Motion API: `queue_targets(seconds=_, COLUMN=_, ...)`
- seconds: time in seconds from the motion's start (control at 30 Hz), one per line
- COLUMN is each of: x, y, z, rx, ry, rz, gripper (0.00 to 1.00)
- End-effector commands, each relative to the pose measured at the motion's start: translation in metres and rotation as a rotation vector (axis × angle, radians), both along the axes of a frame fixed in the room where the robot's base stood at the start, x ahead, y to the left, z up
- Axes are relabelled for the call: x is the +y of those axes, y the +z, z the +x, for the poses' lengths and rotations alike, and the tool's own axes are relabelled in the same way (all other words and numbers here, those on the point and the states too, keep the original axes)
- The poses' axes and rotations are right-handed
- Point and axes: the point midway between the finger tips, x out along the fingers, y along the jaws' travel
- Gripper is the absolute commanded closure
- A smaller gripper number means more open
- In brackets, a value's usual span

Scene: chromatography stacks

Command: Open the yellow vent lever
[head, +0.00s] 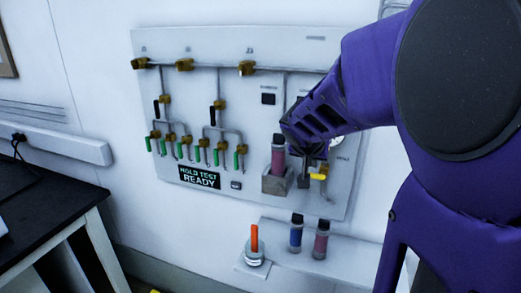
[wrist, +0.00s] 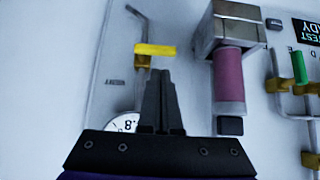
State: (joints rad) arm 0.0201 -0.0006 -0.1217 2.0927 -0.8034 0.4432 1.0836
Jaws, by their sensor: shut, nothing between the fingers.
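The yellow vent lever (head: 318,177) sits low on the right side of the wall panel (head: 245,120), on a brass fitting. In the wrist view, the yellow lever (wrist: 155,50) lies horizontally just beyond the fingertips. My gripper (wrist: 161,72) is shut and empty, its dark fingers together and a little short of the lever in the picture. I cannot tell whether they touch it.
A pink cartridge (wrist: 229,75) in a grey holder (head: 275,184) stands close beside the lever. A round gauge (wrist: 124,122) is partly behind my fingers. Green-handled valves (head: 197,155) and a "HOLD TEST READY" display (head: 200,177) are further left. A shelf below holds a blue vial (head: 296,235).

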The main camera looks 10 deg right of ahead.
Motion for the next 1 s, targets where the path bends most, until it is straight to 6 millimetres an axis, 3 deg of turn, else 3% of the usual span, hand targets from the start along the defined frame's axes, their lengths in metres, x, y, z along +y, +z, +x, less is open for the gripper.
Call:
queue_targets(seconds=0.03, x=0.001, y=-0.009, z=-0.002, rx=0.0, ry=0.002, rz=-0.001, gripper=1.0)
queue_targets(seconds=0.2, x=0.001, y=-0.016, z=-0.004, rx=-0.002, ry=0.001, rz=-0.001, gripper=1.0)
queue_targets(seconds=0.67, x=0.001, y=-0.017, z=-0.004, rx=0.0, ry=0.001, rz=-0.002, gripper=1.0)
queue_targets(seconds=1.0, x=0.001, y=-0.018, z=0.012, rx=0.024, ry=0.0, rz=-0.038, gripper=1.0)
